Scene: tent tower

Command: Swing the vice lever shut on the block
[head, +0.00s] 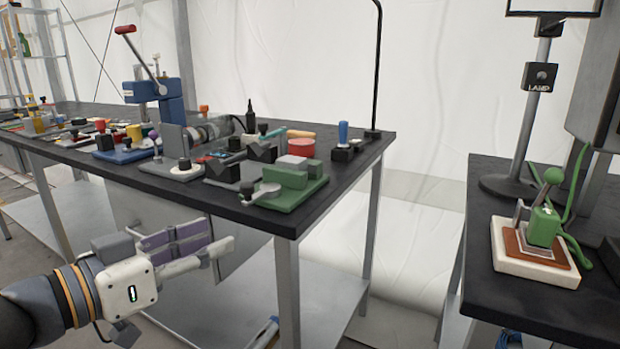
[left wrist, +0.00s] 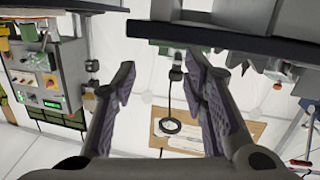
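A green vice (head: 285,195) stands on the near corner of the black-topped table. A pale grey block (head: 291,162) sits between its green jaws. A light grey lever (head: 264,194) with a dark knob extends from the front of the vice, out to the left. My left gripper (head: 216,247) is in front of the table and below its top, left of the vice and apart from it. In the left wrist view its two purple-padded fingers (left wrist: 160,85) are spread with nothing between them. My right gripper is not in view.
A blue press (head: 155,90) stands farther back. A second table at right holds a green device (head: 543,225) and a lamp stand (head: 510,187).

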